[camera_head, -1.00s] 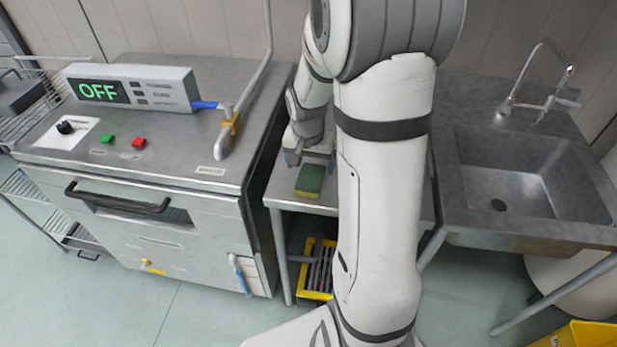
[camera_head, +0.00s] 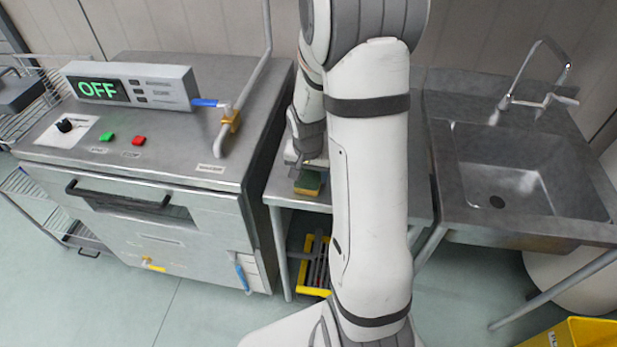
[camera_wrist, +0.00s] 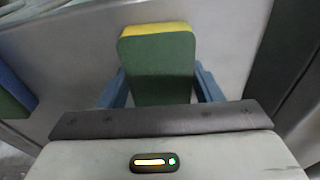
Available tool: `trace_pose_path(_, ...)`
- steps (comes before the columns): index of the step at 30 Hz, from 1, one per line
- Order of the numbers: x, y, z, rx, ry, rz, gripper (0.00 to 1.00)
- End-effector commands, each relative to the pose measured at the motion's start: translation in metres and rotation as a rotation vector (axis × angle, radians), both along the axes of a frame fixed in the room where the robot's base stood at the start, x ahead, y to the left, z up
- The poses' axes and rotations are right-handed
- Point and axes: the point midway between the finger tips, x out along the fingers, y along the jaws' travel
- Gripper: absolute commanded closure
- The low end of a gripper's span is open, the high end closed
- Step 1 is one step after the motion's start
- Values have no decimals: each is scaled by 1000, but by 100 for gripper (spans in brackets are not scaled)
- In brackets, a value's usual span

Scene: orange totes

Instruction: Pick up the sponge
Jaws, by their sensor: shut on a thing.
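The sponge (camera_head: 308,183), green with a yellow layer, is at the front left of the small steel table (camera_head: 285,192). In the wrist view the sponge (camera_wrist: 158,62) stands between the two blue fingers of my gripper (camera_wrist: 160,88), its green face toward the camera and its yellow edge at the top. My gripper (camera_head: 307,168) is shut on the sponge. In the head view my arm hides much of the table, and I cannot tell whether the sponge touches the tabletop.
A steel machine (camera_head: 150,170) with an OFF display (camera_head: 100,90) stands to the left. A sink (camera_head: 530,170) with a faucet (camera_head: 540,75) is to the right. A yellow-edged crate (camera_head: 313,265) is under the table. A yellow bin (camera_head: 575,333) is at the lower right.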

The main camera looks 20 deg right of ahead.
Motion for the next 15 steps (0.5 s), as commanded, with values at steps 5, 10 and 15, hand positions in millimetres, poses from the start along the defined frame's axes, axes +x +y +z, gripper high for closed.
trace_pose_path(5,0,0,0,0,0,0,60)
trace_pose_path(10,0,0,0,0,0,-1,63)
trace_pose_path(15,0,-1,7,-1,-2,-1,63)
